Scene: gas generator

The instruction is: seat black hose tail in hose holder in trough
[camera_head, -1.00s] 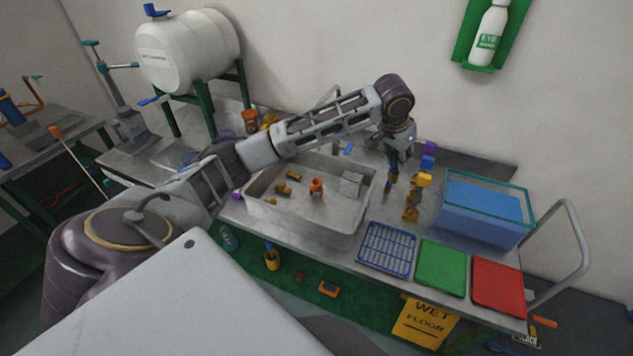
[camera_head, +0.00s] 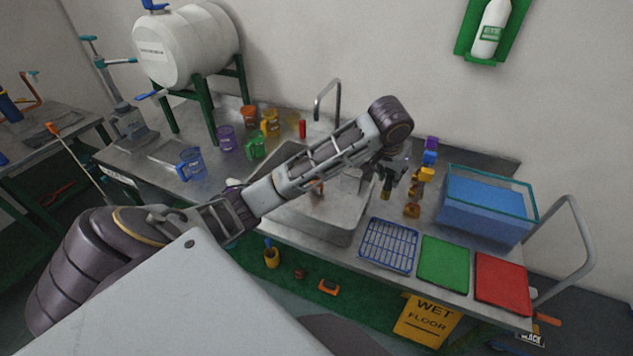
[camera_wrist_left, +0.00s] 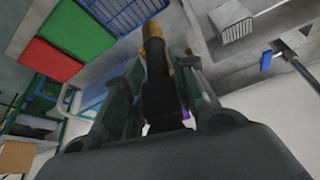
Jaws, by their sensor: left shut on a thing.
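My left gripper (camera_head: 390,176) points down just right of the grey trough (camera_head: 318,230). In the left wrist view my left gripper (camera_wrist_left: 160,65) is shut on the black hose tail (camera_wrist_left: 157,72), a dark piece with a brass-coloured end (camera_wrist_left: 152,30). That end also shows below the fingers in the head view. A grey ribbed block that looks like the hose holder (camera_wrist_left: 232,22) lies apart from the held piece, to its right in the wrist view. In the head view the holder (camera_head: 350,181) is partly behind my forearm, at the trough's right end. My right gripper is not seen.
Stacked coloured fittings (camera_head: 415,195) stand close right of my gripper. Beyond are a blue tank (camera_head: 485,212), blue rack (camera_head: 388,246), green board (camera_head: 443,264) and red board (camera_head: 502,283). A tap (camera_head: 325,100) stands behind; coloured jugs (camera_head: 228,138) stand left.

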